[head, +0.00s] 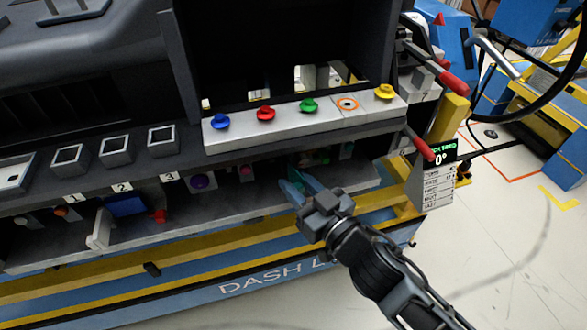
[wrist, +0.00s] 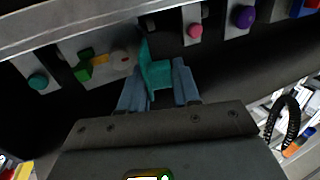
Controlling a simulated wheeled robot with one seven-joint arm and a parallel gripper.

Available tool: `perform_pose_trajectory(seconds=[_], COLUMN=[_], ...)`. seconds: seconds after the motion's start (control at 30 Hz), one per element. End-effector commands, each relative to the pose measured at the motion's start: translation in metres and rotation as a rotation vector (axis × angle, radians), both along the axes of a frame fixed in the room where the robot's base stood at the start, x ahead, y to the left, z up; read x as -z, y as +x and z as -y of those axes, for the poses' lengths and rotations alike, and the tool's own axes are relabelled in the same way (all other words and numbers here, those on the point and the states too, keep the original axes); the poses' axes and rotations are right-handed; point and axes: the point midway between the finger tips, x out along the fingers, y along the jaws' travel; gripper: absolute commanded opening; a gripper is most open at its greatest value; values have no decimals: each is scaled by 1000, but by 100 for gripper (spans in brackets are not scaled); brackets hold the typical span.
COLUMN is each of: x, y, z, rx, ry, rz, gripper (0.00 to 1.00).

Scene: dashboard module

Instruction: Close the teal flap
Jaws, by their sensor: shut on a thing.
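The teal flap (wrist: 156,74) shows in the wrist view. It stands out from a pale panel under the dashboard's overhang, to one side of an opening with small green, yellow and whitish parts (wrist: 97,63). My gripper (wrist: 160,88) has one blue-grey finger on each side of the flap's outer part and is shut on it. In the head view my gripper (head: 298,184) reaches under the ledge from the lower right. There the fingers largely hide the flap, and its exact angle is hard to tell.
A pink knob (wrist: 195,31) and a purple knob (wrist: 243,16) sit on one side of the flap, a teal knob (wrist: 38,81) on the other. The grey ledge with coloured knobs (head: 305,120) overhangs the gripper. Red-handled levers (head: 420,146) stand at right. Open floor lies in front.

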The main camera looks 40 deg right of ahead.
Motion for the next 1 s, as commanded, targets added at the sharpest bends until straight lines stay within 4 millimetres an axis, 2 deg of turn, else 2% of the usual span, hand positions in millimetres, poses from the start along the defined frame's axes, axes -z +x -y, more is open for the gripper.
perform_pose_trajectory(seconds=[0.03, 1.0], x=[-8, 3], y=[0, 2], z=[-1, 27], rx=[-33, -582], ry=[-2, -7], rz=[-3, -3], gripper=[1, 1])
